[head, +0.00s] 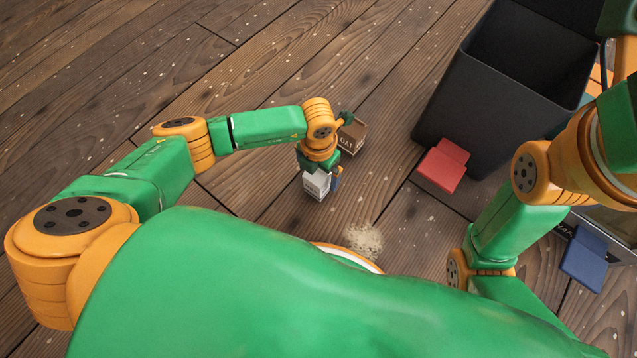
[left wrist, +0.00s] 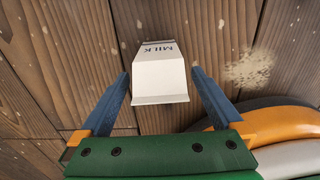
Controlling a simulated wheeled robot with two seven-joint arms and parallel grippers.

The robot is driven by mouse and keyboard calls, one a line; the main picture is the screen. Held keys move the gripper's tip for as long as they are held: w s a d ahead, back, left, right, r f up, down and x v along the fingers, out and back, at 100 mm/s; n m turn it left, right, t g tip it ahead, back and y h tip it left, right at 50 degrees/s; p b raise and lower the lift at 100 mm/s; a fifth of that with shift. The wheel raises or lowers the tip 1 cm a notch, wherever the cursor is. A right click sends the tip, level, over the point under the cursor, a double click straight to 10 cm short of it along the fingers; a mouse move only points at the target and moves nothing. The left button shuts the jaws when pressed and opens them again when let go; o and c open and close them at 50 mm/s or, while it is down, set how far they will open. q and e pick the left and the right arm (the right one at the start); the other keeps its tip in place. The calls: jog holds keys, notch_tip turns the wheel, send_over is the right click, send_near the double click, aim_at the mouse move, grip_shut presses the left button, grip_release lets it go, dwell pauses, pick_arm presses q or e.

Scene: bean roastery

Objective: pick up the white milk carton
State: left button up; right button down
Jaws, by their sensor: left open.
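The white milk carton (head: 316,184) stands on the wooden floor, partly hidden beneath my left gripper. In the left wrist view the carton (left wrist: 160,76) shows its gabled top and dark MILK lettering. My left gripper (left wrist: 160,73) is open, with one blue finger on each side of the carton; small gaps show between the fingers and the carton. In the head view the left gripper (head: 323,176) is right over the carton. My right gripper is not in view, though part of the right arm shows at the right.
A brown OAT carton (head: 352,136) stands just behind the gripper. A large dark bin (head: 450,105) is at the upper right, with a red piece (head: 442,166) by it. A blue piece (head: 584,258) is at the lower right. A pale spill (head: 363,239) lies on the floor. The floor to the upper left is clear.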

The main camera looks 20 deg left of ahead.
pick_arm(q)
jog(key=shift+f, duration=0.5)
jog(key=shift+r, duration=0.15)
jog(key=c, duration=1.3)
jog(key=shift+c, duration=0.2)
jog(key=shift+r, duration=0.1)
